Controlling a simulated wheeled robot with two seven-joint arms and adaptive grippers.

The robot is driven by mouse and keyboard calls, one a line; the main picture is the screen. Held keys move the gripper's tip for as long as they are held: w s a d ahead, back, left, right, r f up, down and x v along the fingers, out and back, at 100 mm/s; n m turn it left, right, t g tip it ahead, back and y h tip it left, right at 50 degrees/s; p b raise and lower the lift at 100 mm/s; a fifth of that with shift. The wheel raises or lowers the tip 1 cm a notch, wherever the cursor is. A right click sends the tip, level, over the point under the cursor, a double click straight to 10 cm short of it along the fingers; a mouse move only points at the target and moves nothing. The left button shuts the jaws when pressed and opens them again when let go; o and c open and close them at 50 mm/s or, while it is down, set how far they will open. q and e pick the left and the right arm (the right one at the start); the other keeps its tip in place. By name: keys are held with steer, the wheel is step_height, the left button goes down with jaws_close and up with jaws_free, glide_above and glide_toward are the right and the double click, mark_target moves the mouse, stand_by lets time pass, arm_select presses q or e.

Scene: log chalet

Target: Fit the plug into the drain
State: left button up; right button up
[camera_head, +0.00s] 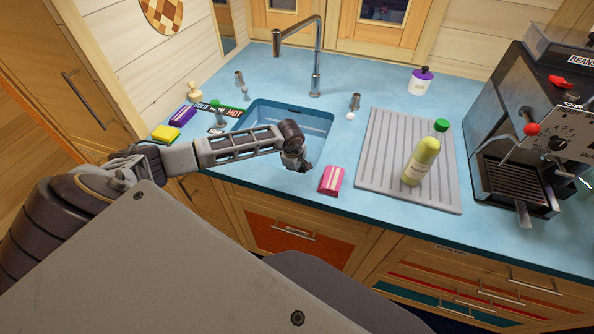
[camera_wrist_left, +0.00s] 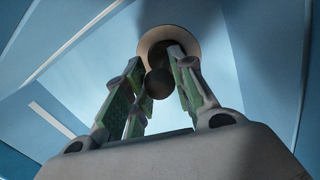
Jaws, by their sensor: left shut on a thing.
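My left gripper (camera_head: 301,160) hangs at the front right of the blue sink basin (camera_head: 310,122), pointing down into it. In the left wrist view its fingers (camera_wrist_left: 160,72) are shut on a dark rounded plug (camera_wrist_left: 159,84). The drain (camera_wrist_left: 148,38) is a pale ring with a dark opening, seen just beyond the fingertips. The plug overlaps the lower edge of the ring in that view. I cannot tell whether they touch. In the head view the plug and drain are hidden. My right gripper is not in view.
A pink packet (camera_head: 331,180) lies on the counter beside the gripper. A ribbed drainboard (camera_head: 385,160) with a green-capped bottle (camera_head: 424,155) stands right. A tall tap (camera_head: 317,60) rises behind the basin. A coffee machine (camera_head: 520,130) is far right; sponges (camera_head: 166,133) lie left.

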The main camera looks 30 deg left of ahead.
arm_select(q)
steer(key=shift+f, duration=0.15)
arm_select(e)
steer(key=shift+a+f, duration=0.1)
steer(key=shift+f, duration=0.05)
arm_select(q)
steer(key=o, duration=1)
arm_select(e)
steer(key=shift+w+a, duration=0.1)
arm_select(q)
steer(key=shift+r, duration=0.2)
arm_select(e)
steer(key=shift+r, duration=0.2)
arm_select(q)
steer(key=shift+s+r, duration=0.1)
steer(key=shift+r, duration=0.6)
steer(key=shift+s+r+b, duration=0.25)
steer(key=shift+s+r, duration=0.1)
steer(key=shift+r, duration=1.35)
steer(key=shift+s+r+b, duration=0.25)
steer(key=shift+s+r, duration=0.1)
steer(key=shift+r, duration=1.4)
steer(key=shift+s+r+b, duration=0.25)
steer(key=shift+s+r, duration=0.1)
steer(key=shift+r, duration=1.35)
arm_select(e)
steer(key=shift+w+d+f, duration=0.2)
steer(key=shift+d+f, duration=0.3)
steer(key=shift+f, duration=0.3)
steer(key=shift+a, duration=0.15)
